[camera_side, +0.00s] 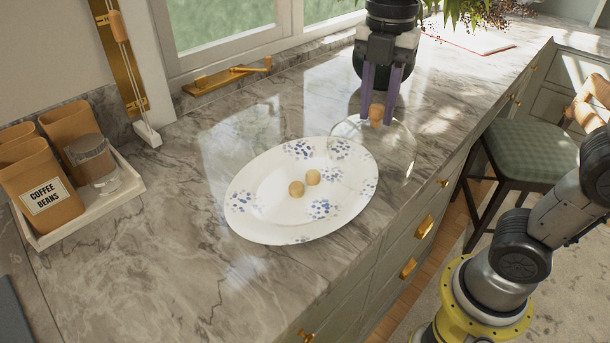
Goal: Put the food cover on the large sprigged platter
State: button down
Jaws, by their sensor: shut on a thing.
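The large sprigged platter (262,212) is a white oval with blue flower sprigs, lying on the marble counter in the middle of the view. Two small round tan pieces of food (303,184) sit near its middle. The food cover (399,152) is a clear glass dome with a tan knob on top. My gripper (380,108) points down and is shut on the knob. The cover is at the platter's far right end, and its left part overlaps the platter's rim in the picture. I cannot tell how high its lower edge is above the counter.
A white tray (92,218) with tan canisters (38,185) and a glass jar (93,163) stands at the left. A dark green rounded thing is behind my gripper. The counter's front edge drops to drawers; a green stool (530,155) is at the right. The counter left of the platter is clear.

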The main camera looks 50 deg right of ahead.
jog(key=w+a+f, duration=0.2)
jog(key=w+f, duration=1)
jog(key=w, duration=0.1)
jog(key=shift+w+f, duration=0.3)
jog(key=shift+f, duration=0.1)
jog(key=shift+f, duration=0.15)
jog(key=c, duration=0.6)
grip_release()
